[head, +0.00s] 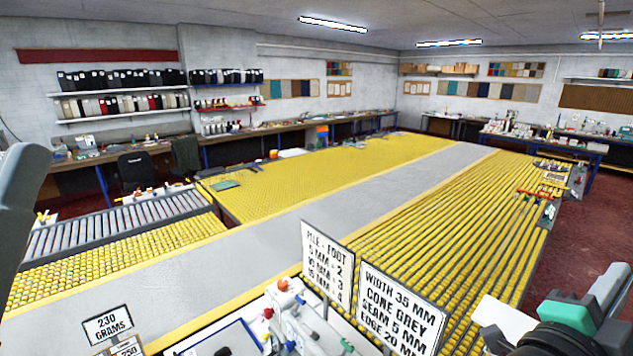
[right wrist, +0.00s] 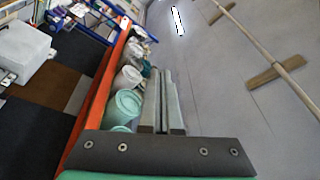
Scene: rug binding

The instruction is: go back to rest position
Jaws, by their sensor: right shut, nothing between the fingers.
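My right gripper (head: 613,288) is at the lower right corner of the head view, raised in front of the long table's right side. In the right wrist view its two grey fingers (right wrist: 164,98) lie together, shut, with nothing between them. They point toward a shelf with an orange edge (right wrist: 92,98) and the pale ceiling. A grey link of my left arm stands at the left edge of the head view. My left gripper is outside the frame.
A long table of yellow rollers (head: 420,232) carries a grey strip (head: 225,243). Two white text signs (head: 328,268) (head: 400,312) stand at the front, beside small bench equipment (head: 290,305).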

